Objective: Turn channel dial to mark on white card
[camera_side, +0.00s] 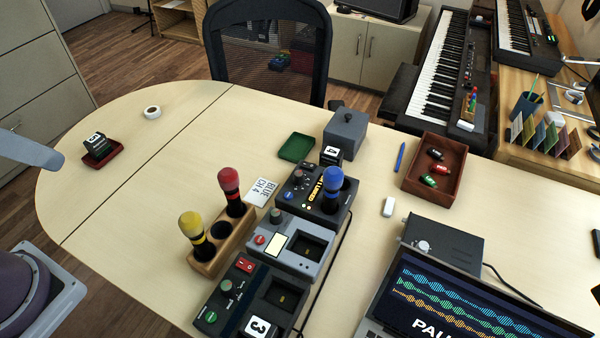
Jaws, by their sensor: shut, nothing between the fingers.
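The white card (262,191) lies flat on the table left of the rear unit and reads "BLUE CH 4". The rear dark unit (343,212) holds a blue-topped microphone (332,190) upright and has a small dial (298,173) on its top. The grey middle unit (309,266) has a dark green dial (276,215). The front dark unit (229,308) has another green dial (226,285) and a red switch (244,265). The dials' pointer positions are too small to read. My gripper is not in view; only part of my arm shows at the left edge.
A wooden holder (206,270) carries yellow and red microphones beside the units. A numbered block "4" (331,155) stands behind; a "3" (262,328) is in front. A laptop (440,305), brown tray (459,180) and cable are right. The table's left half is mostly clear.

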